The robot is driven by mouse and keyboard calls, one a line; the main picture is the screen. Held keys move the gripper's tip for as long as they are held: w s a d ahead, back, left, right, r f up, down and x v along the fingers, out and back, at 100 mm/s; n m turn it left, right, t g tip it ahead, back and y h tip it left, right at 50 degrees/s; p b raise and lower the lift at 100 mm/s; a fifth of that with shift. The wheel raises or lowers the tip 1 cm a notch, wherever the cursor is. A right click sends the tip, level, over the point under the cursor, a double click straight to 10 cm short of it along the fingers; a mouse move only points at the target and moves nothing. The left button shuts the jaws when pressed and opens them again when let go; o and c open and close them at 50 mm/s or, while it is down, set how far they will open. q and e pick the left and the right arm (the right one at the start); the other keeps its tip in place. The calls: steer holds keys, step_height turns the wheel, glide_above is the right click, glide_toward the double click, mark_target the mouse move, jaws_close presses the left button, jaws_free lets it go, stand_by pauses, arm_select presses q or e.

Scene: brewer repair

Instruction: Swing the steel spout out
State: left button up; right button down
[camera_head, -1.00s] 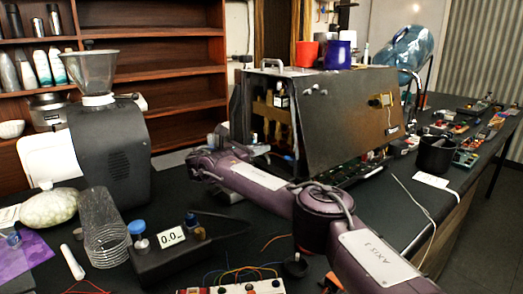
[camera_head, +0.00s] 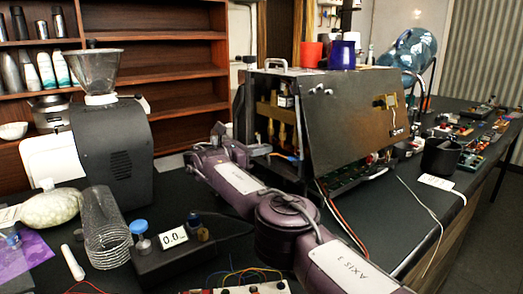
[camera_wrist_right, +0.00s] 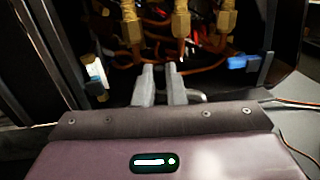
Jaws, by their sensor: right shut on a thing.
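The brewer (camera_head: 350,125) is a dark box with an open front bay. In the right wrist view, brass fittings (camera_wrist_right: 181,22) and copper tubes show inside that bay. My right gripper (camera_wrist_right: 161,72) is at the lower front of the bay, below the fittings, with its two grey fingers close together. A small curved grey metal piece (camera_wrist_right: 197,97), which looks like the steel spout, shows beside the fingers. The fingers are shut on it, though the grip itself is mostly hidden. In the head view my right wrist is left of the brewer's front, and the fingertips are hard to make out.
A grinder (camera_head: 112,150) stands at the left. A black cup (camera_head: 441,156) stands right of the brewer. Red and white wires (camera_wrist_right: 295,105) lie near the gripper.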

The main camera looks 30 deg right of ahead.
steer(key=c, duration=1.8)
jaws_free()
steer(key=shift+r, duration=0.1)
steer(key=shift+o, duration=0.2)
steer(key=shift+w, duration=0.1)
